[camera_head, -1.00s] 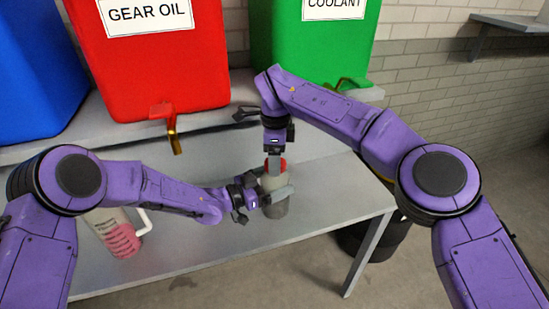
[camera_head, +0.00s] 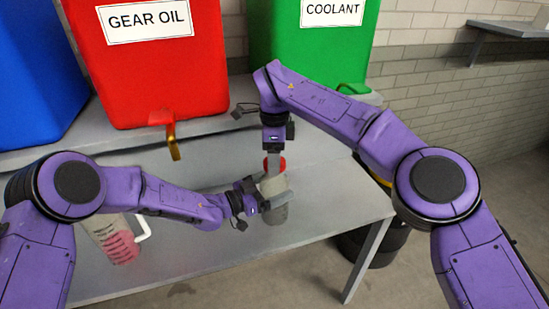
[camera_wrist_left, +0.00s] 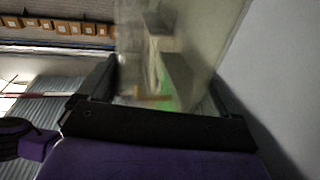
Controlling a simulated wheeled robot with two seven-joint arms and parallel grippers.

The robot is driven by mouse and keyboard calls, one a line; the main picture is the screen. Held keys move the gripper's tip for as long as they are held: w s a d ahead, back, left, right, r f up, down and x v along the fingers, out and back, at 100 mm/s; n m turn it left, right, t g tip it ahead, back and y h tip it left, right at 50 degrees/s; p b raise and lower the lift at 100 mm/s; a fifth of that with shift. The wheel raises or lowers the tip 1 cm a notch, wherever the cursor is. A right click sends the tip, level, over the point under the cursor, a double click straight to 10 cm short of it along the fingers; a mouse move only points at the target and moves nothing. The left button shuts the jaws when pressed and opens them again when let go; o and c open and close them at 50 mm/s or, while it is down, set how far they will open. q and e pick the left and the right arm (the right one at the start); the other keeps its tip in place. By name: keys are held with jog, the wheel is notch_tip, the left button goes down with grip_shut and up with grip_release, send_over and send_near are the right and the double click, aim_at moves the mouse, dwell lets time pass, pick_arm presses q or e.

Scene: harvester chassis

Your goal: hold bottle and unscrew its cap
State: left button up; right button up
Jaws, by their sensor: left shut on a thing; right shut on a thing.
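A grey bottle (camera_head: 277,214) is near the right end of the bench in the head view, tilted slightly. My left gripper (camera_head: 275,193) is shut around its body from the left. In the left wrist view the bottle (camera_wrist_left: 180,45) fills the space between the fingers, pale and see-through. A red cap (camera_head: 275,164) is just above the bottle's top. My right gripper (camera_head: 274,157) comes straight down from above and is shut on the cap. Its fingers partly hide the cap, and I cannot tell whether cap and bottle still touch.
The grey bench (camera_head: 330,210) is clear around the bottle. A jug with pink contents (camera_head: 121,247) stands left, partly behind my left arm. Red gear oil (camera_head: 150,70), green coolant (camera_head: 310,50) and blue (camera_head: 35,70) tanks stand behind. Tyres (camera_head: 375,243) lie beyond the bench's right end.

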pick_arm(q)
jog(key=shift+f, duration=0.1)
pick_arm(e)
jog(key=shift+r, duration=2)
pick_arm(q)
jog(key=o, duration=1.7)
jog(key=shift+o, duration=0.2)
pick_arm(e)
jog(key=shift+w+f, duration=0.1)
pick_arm(q)
jog(key=shift+a, duration=0.1)
